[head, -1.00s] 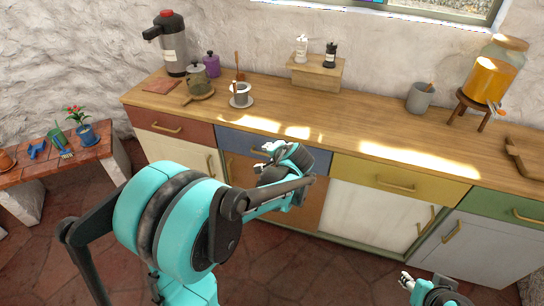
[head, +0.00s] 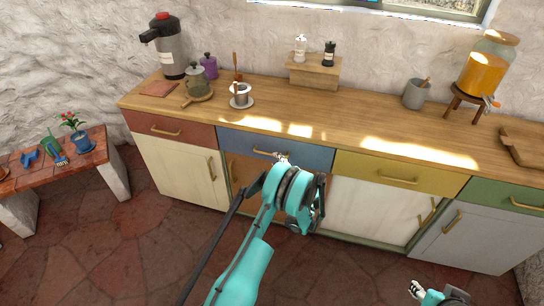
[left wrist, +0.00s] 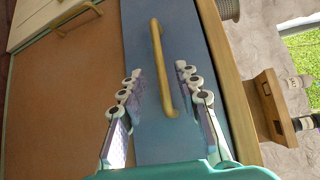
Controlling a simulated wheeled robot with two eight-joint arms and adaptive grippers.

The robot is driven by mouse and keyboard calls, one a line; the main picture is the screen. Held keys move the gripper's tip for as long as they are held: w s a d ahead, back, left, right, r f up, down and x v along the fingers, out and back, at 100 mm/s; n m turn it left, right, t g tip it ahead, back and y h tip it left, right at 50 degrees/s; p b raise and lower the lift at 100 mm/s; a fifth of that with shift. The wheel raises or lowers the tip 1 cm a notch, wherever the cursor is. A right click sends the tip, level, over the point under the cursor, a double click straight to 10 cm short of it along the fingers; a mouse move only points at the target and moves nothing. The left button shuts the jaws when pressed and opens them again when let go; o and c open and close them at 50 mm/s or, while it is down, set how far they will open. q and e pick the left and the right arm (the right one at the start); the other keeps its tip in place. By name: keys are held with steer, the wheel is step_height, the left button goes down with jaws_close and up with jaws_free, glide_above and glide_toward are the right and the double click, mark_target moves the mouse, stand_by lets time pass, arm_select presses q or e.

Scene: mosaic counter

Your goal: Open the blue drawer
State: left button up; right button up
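The blue drawer (head: 308,155) is shut in the cabinet front, between a red and a yellow drawer. It also shows in the left wrist view (left wrist: 185,28) with its brass bar handle (left wrist: 158,60).
The red drawer (head: 190,135) and yellow drawer (head: 355,170) flank the blue one. An orange-brown door (head: 242,172) is below it. The wooden counter (head: 330,110) holds a cup (head: 240,94) on a saucer above the drawer. The floor before the cabinet is clear.

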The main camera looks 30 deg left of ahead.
mark_target(271, 155)
arm_select(q)
steer(key=b+x, duration=0.1)
steer(key=x, duration=0.5)
steer(key=shift+b, duration=0.3)
jaws_close()
